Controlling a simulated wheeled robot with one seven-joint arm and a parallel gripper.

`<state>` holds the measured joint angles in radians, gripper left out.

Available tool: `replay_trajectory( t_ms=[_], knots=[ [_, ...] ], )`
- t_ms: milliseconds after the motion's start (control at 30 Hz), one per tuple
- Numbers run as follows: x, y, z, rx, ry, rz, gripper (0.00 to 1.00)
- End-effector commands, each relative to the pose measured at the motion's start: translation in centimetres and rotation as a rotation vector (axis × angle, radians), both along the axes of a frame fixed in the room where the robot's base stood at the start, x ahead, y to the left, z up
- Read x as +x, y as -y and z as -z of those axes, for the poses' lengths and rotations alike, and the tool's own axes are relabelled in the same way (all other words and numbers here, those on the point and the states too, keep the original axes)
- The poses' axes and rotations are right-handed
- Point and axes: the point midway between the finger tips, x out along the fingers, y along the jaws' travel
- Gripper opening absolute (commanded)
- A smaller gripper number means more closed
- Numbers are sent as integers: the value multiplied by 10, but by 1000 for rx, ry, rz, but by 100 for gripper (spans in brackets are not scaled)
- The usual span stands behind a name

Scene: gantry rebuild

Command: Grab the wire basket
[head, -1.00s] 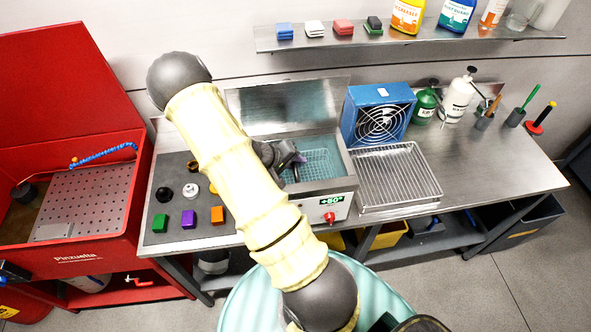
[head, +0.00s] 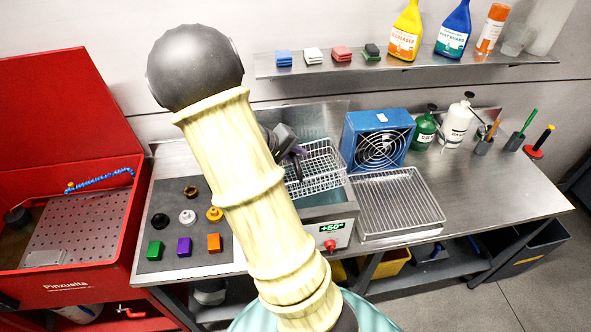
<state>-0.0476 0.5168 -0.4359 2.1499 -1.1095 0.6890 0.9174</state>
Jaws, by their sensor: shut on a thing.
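The wire basket (head: 322,168) is a silver mesh basket in the middle of the head view. It is held above the open steel bath (head: 330,207) with the +50° label on its front, and looks a little tilted. My gripper (head: 298,155) is at the basket's left side, shut on it near the rim. My pale, ribbed arm hides part of the gripper, the basket's left end and the left part of the bath. The exact contact of the fingers is too small to tell.
A wire drying rack (head: 400,205) lies right of the bath, with a blue fan box (head: 378,140) behind it. A grey mat (head: 170,225) with coloured blocks and rings is on the left. A shelf (head: 430,68) with bottles hangs above. A red wash station (head: 70,200) stands far left.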

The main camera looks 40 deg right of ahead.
Motion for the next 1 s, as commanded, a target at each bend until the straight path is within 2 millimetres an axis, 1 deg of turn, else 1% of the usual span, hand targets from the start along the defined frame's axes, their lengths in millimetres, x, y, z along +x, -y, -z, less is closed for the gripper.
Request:
replay_trajectory(
  t_ms=[33, 100, 200, 300, 1000],
  knots=[
    [0, 0, -9, -1, 6, 0, 0],
    [1, 1, -19, -2, 7, 1, 0],
    [1, 0, -29, -1, 5, 1, 0],
    [1, 0, -34, -2, 2, 0, 0],
    [1, -1, -35, -2, 2, -2, 0]
  ],
)
